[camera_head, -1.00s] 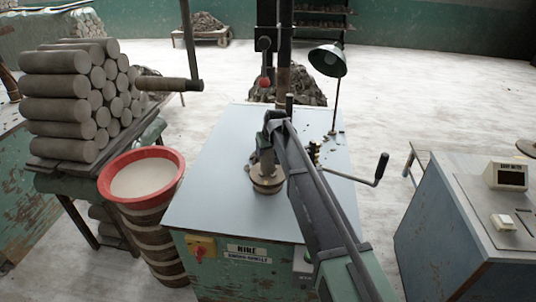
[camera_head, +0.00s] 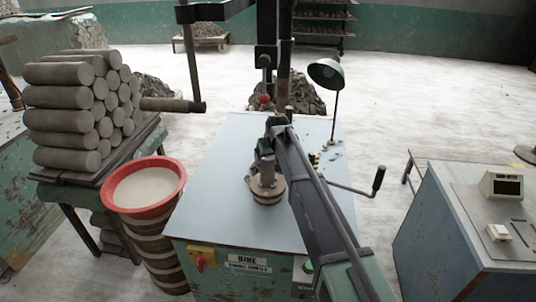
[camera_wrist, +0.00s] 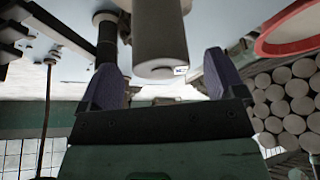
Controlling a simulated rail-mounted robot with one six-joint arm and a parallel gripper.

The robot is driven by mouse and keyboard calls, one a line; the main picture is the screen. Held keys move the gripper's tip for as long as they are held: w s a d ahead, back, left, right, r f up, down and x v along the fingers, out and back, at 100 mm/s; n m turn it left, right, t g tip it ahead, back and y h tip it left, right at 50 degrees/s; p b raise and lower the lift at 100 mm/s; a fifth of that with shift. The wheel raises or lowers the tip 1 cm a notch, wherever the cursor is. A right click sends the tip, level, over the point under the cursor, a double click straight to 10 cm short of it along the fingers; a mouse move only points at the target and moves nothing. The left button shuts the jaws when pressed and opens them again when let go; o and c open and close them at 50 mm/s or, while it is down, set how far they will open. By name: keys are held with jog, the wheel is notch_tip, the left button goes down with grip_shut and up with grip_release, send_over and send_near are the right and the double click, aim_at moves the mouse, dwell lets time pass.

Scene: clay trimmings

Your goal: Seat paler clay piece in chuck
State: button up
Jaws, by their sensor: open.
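A short pale grey clay cylinder (camera_head: 267,172) stands roughly upright at the round brownish chuck (camera_head: 269,194) on the machine's blue-grey top. Its lower end meets the chuck, but how deep it sits is hard to tell. My gripper (camera_head: 267,150) is just above and around the upper end of the cylinder, partly hidden by my arm. In the wrist view my gripper (camera_wrist: 165,82) has its two purple fingers apart. The clay cylinder (camera_wrist: 160,38) shows between and beyond them, with a visible gap on each side. The chuck is not clear in the wrist view.
A red-rimmed bucket (camera_head: 181,184) of pale liquid stands left of the machine, near stacked clay rolls (camera_head: 66,120). A lamp (camera_head: 326,73), a crank handle (camera_head: 378,179) and small scraps are right of the chuck. A blue cabinet (camera_head: 440,235) stands farther right. The machine top's left half is clear.

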jog(key=p+v, duration=0.6)
jog(key=v, duration=0.2)
jog(key=s+d+m+g+h, duration=0.1)
jog(key=s+d+m, duration=0.1)
jog(key=s+d, duration=0.75)
jog(key=s+d+f+m+g, duration=0.15)
jog(key=s+d, duration=0.35)
jog(key=s, duration=0.9)
jog(key=s+d+m+g+h, duration=0.1)
jog(key=s+d+m+g, duration=0.1)
jog(key=s+d, duration=0.8)
jog(key=shift+t, duration=0.25)
jog(key=a+f+b, duration=0.1)
jog(key=b, duration=0.1)
jog(key=s+a+f+b, duration=0.1)
jog(key=f+b, duration=0.1)
jog(key=shift+s+a+f, duration=0.1)
jog(key=shift+s+f, duration=0.05)
jog(key=shift+f, duration=0.15)
